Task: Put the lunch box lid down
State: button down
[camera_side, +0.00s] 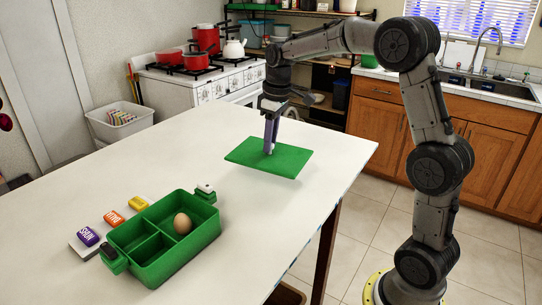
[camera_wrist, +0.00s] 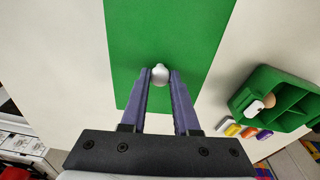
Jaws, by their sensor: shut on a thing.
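My gripper (camera_side: 270,148) is shut on the small pale knob (camera_wrist: 160,75) of the green lunch box lid (camera_side: 286,163). The lid is a flat rectangle, level or nearly so, over the far right part of the white table. I cannot tell whether it touches the table or hangs slightly above it. The lid also fills the top middle of the wrist view (camera_wrist: 190,30). The green lunch box (camera_side: 165,262) stands open at the table's near left, apart from the lid. A brown egg (camera_side: 182,223) is in its larger compartment; the two smaller compartments look empty.
Purple (camera_side: 89,236), orange (camera_side: 114,217) and yellow (camera_side: 138,203) blocks lie left of the box. A small white-topped item (camera_side: 205,191) is at the box's far corner. The white table (camera_side: 270,225) is clear between box and lid. Its right edge is near the lid.

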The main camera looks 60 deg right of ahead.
jog(key=shift+m, duration=0.7)
jog(key=s+d+r, duration=0.1)
jog(key=s, duration=0.1)
jog(key=s+d+r, duration=0.3)
jog(key=s+r, duration=0.1)
jog(key=s, duration=0.1)
jog(key=shift+d+r, duration=0.2)
jog(key=shift+w+d, duration=0.1)
jog(key=shift+d, duration=0.2)
jog(key=w+d+f, duration=0.2)
jog(key=w+f, duration=0.1)
jog(key=w, duration=0.1)
jog(key=w+d+f, duration=0.1)
jog(key=w+f, duration=0.2)
jog(key=w+d+f, duration=0.2)
jog(key=w+f, duration=0.1)
jog(key=w, duration=0.1)
jog(key=shift+w+d, duration=0.35)
jog(key=shift+w+d+f, duration=0.1)
jog(key=shift+w+f, duration=0.1)
jog(key=shift+f, duration=0.1)
jog(key=shift+w+f, duration=0.1)
jog(key=shift+f, duration=1.5)
jog(key=shift+f, duration=0.1)
jog(key=c, duration=0.7)
grip_release()
jog(key=shift+o, duration=0.2)
